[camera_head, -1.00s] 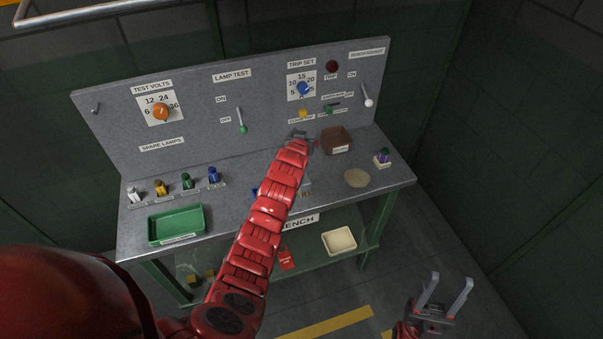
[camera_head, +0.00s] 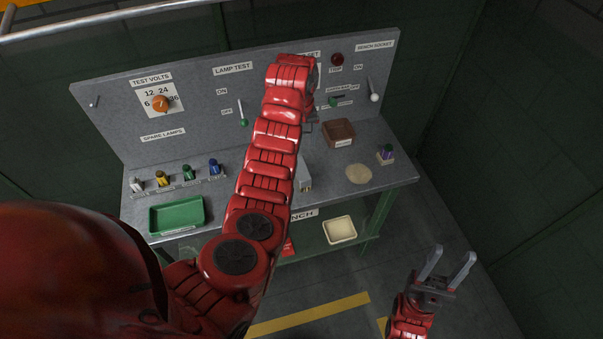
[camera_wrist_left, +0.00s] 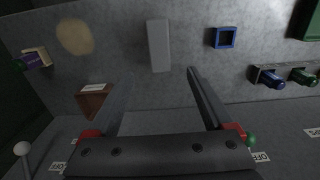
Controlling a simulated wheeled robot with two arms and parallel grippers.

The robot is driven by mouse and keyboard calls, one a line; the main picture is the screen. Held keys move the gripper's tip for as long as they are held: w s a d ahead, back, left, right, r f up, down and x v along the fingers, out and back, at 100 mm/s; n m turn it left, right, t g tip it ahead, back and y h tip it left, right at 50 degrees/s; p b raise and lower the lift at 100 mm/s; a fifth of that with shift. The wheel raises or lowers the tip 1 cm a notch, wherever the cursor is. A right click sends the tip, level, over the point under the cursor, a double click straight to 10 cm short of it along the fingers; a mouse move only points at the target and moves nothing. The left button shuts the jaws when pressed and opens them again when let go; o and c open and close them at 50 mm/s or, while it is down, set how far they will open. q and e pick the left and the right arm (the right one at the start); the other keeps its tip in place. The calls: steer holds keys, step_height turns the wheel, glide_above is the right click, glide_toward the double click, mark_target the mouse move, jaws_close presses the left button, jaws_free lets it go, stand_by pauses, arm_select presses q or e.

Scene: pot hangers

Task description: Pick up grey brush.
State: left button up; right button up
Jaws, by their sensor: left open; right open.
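A plain grey oblong block (camera_wrist_left: 158,46), which looks like the grey brush, lies on the bench top in the left wrist view. In the head view a pale part of it (camera_head: 305,177) shows just right of my left arm. My left gripper (camera_wrist_left: 160,88) is open and empty, with the block beyond and roughly between its fingertips, apart from them. In the head view my arm mostly hides this gripper. My right gripper (camera_head: 448,265) is open and empty, low at the right, away from the bench.
A blue square frame (camera_wrist_left: 223,38) lies near the block. The back panel carries an orange knob (camera_head: 161,104) and levers.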

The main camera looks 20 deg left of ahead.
mark_target(301, 165)
arm_select(q)
step_height(301, 165, down, 6)
steer(key=b, duration=0.4)
steer(key=shift+f, duration=0.2)
steer(key=shift+f+p, duration=0.6)
steer(key=shift+p, duration=0.2)
steer(key=shift+w+f, duration=0.1)
steer(key=shift+f, duration=0.15)
steer(key=shift+f+p, duration=0.4)
steer(key=shift+p, duration=0.2)
step_height(301, 165, down, 3)
steer(key=shift+f+p, duration=0.1)
steer(key=shift+p, duration=0.6)
steer(key=shift+f, duration=0.65)
jaws_close()
